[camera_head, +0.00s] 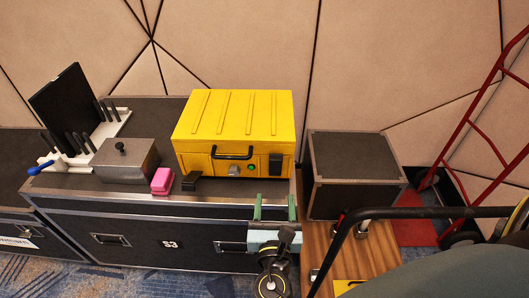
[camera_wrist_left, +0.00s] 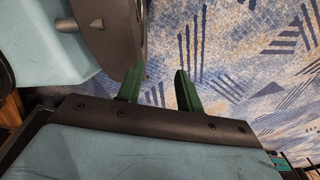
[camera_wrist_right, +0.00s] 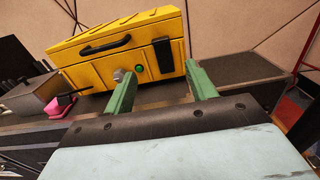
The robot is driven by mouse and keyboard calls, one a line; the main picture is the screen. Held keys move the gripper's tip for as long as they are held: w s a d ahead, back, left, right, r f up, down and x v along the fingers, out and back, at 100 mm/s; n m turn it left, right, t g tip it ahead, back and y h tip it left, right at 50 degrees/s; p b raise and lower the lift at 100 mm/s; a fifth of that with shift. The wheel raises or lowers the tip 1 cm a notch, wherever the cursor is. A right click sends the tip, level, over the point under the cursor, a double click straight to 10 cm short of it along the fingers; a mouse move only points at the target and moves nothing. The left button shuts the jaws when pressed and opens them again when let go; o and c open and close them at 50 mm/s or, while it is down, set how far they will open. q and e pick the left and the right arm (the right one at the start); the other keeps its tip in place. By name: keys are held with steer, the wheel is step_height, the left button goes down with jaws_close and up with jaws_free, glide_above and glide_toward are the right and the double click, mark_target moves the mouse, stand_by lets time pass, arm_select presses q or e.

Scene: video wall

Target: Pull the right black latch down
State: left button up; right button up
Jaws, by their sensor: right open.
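A yellow case (camera_head: 236,126) with a ribbed lid stands on a black flight case. A black latch (camera_head: 275,164) sits upright at the right of its front face; it also shows in the right wrist view (camera_wrist_right: 163,56). A black handle (camera_head: 232,154), a grey knob (camera_head: 234,170) and a green button (camera_wrist_right: 139,68) are on the same face. My right gripper (camera_head: 275,206) is open and empty, in front of and below the latch, apart from it. My left gripper (camera_wrist_left: 160,76) is open and empty above the carpet, outside the head view.
The black flight case (camera_head: 150,228) carries a grey metal box (camera_head: 126,160), a pink block (camera_head: 162,181), a small black object (camera_head: 190,181) and a white rack (camera_head: 108,128). A dark box (camera_head: 352,166) stands right of the yellow case. A red hand truck (camera_head: 480,140) stands further right.

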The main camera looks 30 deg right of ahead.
mark_target(275, 168)
arm_select(q)
steer(key=shift+s, duration=0.7)
arm_select(e)
steer(key=x, duration=1.2)
steer(key=shift+w+d, duration=0.25)
steer(key=shift+w, duration=0.1)
steer(key=shift+r, duration=0.1)
steer(key=shift+c, duration=0.3)
arm_select(q)
steer(key=shift+s, duration=0.15)
arm_select(e)
jaws_close()
